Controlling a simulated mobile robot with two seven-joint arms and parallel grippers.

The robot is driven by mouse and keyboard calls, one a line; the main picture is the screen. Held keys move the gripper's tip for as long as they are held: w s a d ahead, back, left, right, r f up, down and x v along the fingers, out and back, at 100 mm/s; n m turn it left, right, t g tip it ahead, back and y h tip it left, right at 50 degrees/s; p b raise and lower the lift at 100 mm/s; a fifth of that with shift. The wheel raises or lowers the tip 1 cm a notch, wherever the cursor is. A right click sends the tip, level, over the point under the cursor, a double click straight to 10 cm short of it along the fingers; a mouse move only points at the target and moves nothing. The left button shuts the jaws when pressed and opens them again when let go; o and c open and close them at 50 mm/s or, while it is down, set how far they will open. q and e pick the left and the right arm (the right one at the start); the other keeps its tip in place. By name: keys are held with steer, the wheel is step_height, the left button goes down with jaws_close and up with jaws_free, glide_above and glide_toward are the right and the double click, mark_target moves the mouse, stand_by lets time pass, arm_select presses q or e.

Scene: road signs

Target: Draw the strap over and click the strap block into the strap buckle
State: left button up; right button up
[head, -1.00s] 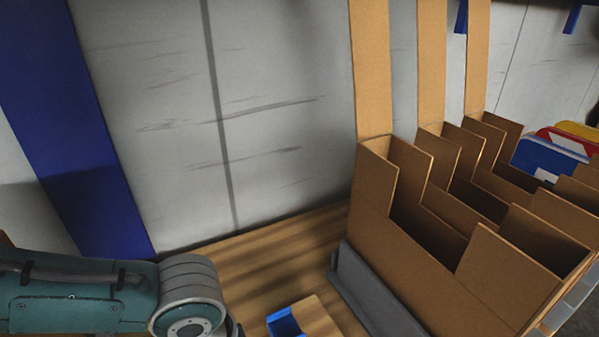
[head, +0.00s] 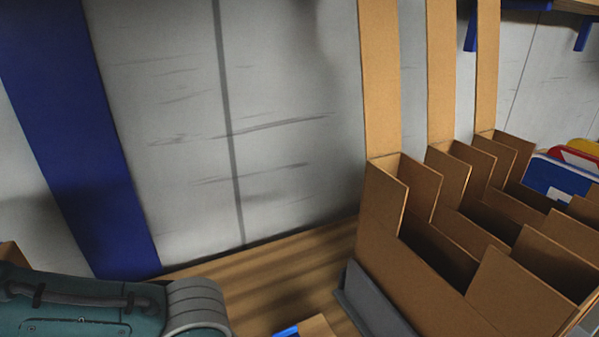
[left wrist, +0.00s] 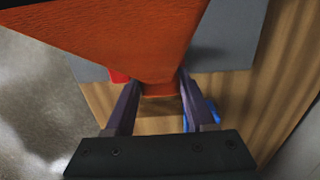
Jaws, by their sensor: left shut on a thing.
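In the left wrist view, my left gripper (left wrist: 158,98) is shut on an orange piece that looks like the strap block (left wrist: 160,89). A wide orange band, apparently the strap (left wrist: 145,40), runs up from it and fills the top of that view. A blue part (left wrist: 208,112) shows beside the right finger; I cannot tell whether it is the strap buckle. In the head view only the blue edge of a part (head: 287,331) shows at the bottom. My left arm enters there from the left, its gripper out of frame. My right gripper is not in view.
A cardboard bin with several compartments (head: 440,280) stands at the right, with blue, red and yellow signs (head: 560,175) behind. A grey strip (head: 372,300) lies at its base. A red bit (left wrist: 119,76) shows by the left finger.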

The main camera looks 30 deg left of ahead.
arm_select(q)
steer(key=shift+f+b, duration=0.5)
steer(key=shift+f, duration=0.1)
stand_by(0.5)
steer(key=o, duration=1.1)
steer(key=shift+o, duration=0.2)
steer(key=shift+r, duration=0.15)
